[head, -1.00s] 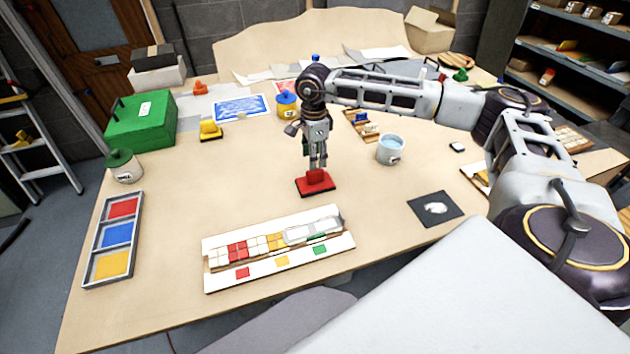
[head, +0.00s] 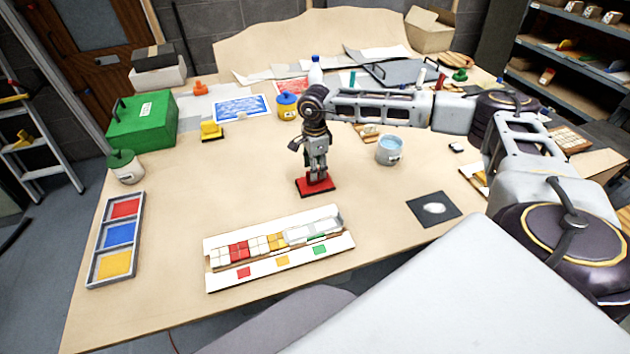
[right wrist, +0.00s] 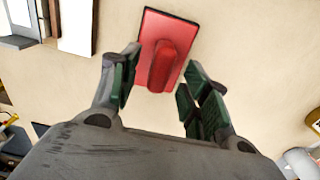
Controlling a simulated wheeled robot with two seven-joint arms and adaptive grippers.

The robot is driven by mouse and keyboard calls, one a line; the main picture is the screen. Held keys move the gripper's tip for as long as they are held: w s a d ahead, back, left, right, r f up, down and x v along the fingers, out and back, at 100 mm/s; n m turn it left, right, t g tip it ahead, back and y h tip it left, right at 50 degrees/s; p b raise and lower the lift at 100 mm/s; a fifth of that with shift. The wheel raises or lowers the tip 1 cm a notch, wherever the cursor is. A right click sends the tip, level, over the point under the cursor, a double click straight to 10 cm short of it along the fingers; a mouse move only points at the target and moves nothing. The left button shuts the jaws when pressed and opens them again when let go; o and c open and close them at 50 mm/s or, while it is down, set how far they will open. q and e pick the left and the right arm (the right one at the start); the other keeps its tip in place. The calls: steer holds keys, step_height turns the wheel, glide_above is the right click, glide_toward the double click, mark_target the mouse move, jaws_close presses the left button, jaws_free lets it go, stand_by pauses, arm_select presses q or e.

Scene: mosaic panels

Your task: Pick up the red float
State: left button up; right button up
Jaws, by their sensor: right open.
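The red float (head: 326,188) lies flat on the table, a red block-like handle standing up on its dark-edged base. It also shows in the right wrist view (right wrist: 180,33), with its raised handle between my fingertips. My right gripper (head: 317,177) points down right over the float and hides much of its handle in the head view. In the right wrist view the gripper (right wrist: 160,78) is open, a green-padded finger on each side of the handle, with gaps to it. My left gripper is not in view.
A mosaic panel (head: 344,259) with coloured tiles lies in front of the float. A three-colour tray (head: 94,265) is at left, a pale bucket (head: 390,151) to the right, a yellow float (head: 211,131) behind left. Bare table surrounds the red float.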

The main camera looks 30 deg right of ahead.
steer(key=shift+d+f, duration=0.1)
steer(key=shift+f, duration=1.2)
jaws_close()
